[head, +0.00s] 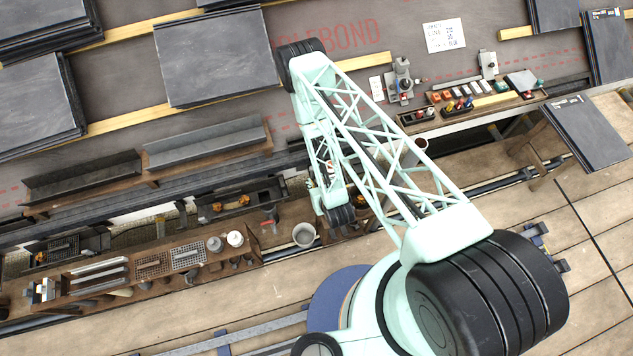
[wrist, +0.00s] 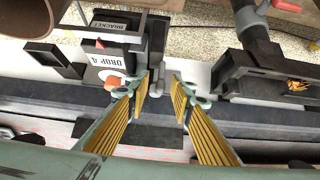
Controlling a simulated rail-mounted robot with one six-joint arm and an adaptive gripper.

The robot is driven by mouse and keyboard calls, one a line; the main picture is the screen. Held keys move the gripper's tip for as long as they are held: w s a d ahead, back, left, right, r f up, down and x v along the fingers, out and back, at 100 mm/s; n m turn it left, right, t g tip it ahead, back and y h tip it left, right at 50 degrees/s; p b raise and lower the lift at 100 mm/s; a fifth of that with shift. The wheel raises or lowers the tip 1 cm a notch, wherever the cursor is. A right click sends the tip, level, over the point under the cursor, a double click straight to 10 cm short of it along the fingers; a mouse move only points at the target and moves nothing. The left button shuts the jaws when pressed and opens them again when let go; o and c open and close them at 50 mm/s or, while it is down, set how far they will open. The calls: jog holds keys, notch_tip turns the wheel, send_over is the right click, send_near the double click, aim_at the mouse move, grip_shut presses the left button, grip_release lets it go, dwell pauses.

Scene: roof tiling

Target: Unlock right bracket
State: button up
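In the wrist view my gripper (wrist: 160,78) is open, its two fingers with yellow ribbed pads apart. A grey upright post (wrist: 158,38) stands just beyond the fingertips, roughly in line with the gap; I cannot tell whether they touch. Left of it is a dark fixture (wrist: 130,35) with upside-down labels reading "BRACKET" and "DROP 4", and an orange round part (wrist: 113,82) near the left fingertip. Which part is the right bracket's lock is unclear.
In the head view, a wooden tool shelf (head: 130,278) and a grey bucket (head: 304,235) stand at the left and centre. A red-handled part (head: 268,218) is near the bucket. Slate tiles (head: 215,58) lie on the roof. A workbench tray (head: 470,105) is at the right.

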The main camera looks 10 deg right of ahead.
jog(key=v, duration=1.2)
dwell(0.8)
